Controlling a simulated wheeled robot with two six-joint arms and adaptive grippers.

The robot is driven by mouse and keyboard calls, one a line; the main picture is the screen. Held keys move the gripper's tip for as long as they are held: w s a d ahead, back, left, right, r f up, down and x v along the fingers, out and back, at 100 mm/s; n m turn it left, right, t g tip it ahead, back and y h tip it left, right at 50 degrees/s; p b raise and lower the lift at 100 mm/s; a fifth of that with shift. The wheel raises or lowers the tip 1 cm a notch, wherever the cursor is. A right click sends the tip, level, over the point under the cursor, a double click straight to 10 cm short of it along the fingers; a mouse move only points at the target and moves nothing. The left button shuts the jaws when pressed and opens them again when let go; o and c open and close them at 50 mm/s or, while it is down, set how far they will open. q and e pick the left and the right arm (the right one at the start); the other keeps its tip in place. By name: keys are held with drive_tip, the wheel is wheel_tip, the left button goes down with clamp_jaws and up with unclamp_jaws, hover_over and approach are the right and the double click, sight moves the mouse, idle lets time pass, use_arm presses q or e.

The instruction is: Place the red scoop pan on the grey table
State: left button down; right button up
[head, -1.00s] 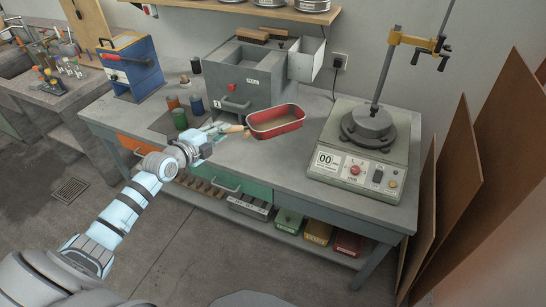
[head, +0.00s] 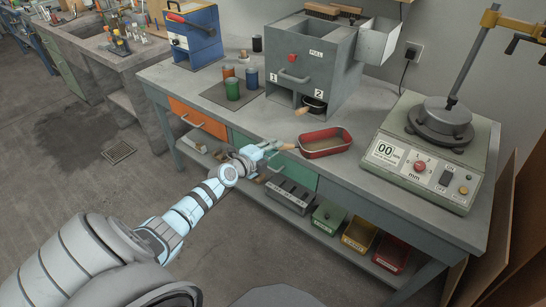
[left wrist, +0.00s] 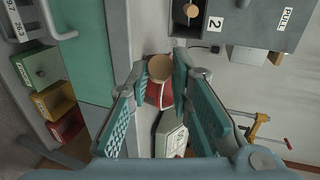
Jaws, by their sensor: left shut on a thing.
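The red scoop pan (head: 325,146) is a shallow open tray with a wooden handle (head: 287,147) pointing left. My left gripper (head: 276,149) is shut on that handle, at the front edge of the grey table (head: 372,180). The pan is over the tabletop; I cannot tell whether it touches it. In the left wrist view the round handle end (left wrist: 159,68) lies between the fingers, with part of the red pan (left wrist: 152,96) behind it. My right gripper is not in view.
A grey splitter box (head: 310,65) stands behind the pan, with a wooden-handled pan (head: 313,104) in its slot 2. Coloured jars (head: 232,88) stand left on a dark mat. A sieve shaker (head: 430,150) stands right. Tabletop is bare between pan and shaker.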

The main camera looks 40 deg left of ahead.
use_arm(q)
drive_tip(key=c, duration=1.8)
unclamp_jaws()
drive_tip(key=o, duration=0.4)
drive_tip(key=shift+c, duration=0.2)
drive_tip(key=shift+r+p, duration=0.15)
drive_tip(key=shift+p, duration=0.15)
